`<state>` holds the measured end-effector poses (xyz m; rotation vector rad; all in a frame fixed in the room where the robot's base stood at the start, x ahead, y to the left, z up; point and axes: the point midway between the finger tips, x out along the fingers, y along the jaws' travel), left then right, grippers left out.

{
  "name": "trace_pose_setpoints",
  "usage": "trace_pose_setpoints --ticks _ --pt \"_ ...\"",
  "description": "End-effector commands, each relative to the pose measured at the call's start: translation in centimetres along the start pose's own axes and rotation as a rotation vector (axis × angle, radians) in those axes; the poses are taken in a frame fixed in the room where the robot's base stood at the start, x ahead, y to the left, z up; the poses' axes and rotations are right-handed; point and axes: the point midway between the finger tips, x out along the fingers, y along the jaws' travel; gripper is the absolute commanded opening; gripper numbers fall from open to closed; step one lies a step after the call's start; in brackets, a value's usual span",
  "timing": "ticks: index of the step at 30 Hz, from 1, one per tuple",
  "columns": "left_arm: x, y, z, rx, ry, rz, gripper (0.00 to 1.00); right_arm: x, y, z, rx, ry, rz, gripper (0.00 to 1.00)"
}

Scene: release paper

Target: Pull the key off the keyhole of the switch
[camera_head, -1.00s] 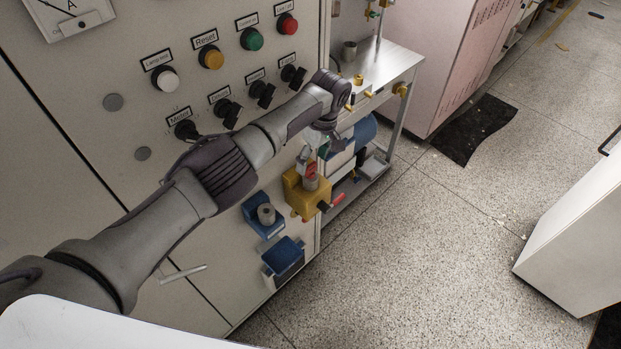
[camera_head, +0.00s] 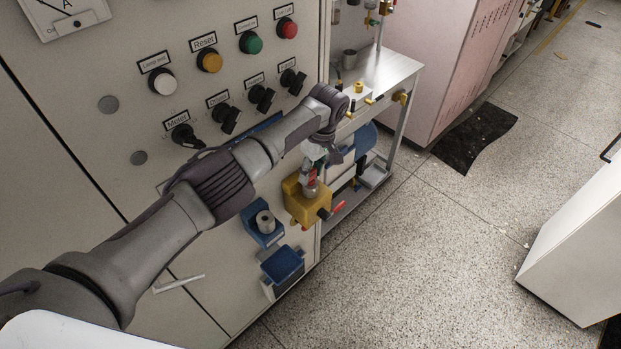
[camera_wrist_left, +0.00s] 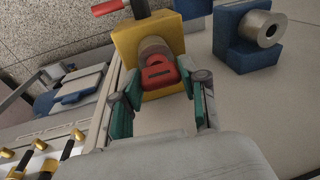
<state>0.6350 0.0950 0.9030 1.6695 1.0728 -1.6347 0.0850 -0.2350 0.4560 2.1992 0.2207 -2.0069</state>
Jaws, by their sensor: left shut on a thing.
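The switch is a yellow box (camera_head: 299,205) on the grey cabinet's lower right, with a red handle on its side. It also shows at the top of the left wrist view (camera_wrist_left: 127,45), with a round metal keyhole barrel (camera_wrist_left: 152,46). The red key (camera_wrist_left: 160,74) overlaps the barrel's front; I cannot tell how deep it sits. My left gripper (camera_wrist_left: 162,92) is shut on the key, with green-lined fingers on either side. In the head view my left gripper (camera_head: 313,162) is just above the box. My right gripper is not in view.
A blue block with a metal barrel (camera_head: 265,222) and another blue block (camera_head: 282,264) sit lower left of the switch. Black knobs (camera_head: 228,118) and coloured buttons (camera_head: 250,43) are above. A metal table (camera_head: 385,75) stands to the right. The floor ahead is open.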

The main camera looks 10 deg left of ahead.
Motion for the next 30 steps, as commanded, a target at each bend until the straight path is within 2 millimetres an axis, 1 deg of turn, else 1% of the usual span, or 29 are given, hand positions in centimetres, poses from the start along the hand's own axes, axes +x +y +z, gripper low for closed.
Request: trace_pose_setpoints --ticks 8,27,28,29,30 --pt "-0.1 -0.1 0.0 0.000 -0.001 -0.005 0.08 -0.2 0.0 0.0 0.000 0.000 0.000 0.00" --pt "-3.2 -0.5 -0.3 -0.001 -0.001 -0.008 0.08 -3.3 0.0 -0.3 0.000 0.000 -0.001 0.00" --pt "-3.4 -0.6 -0.3 -0.001 -0.001 -0.008 0.07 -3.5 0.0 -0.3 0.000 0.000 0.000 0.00" --pt "-3.5 -0.6 -0.4 -0.001 -0.001 -0.008 0.01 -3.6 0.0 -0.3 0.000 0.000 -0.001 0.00" --pt "-3.7 -0.6 -0.4 -0.001 -0.001 -0.007 0.01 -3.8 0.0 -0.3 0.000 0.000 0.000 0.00"
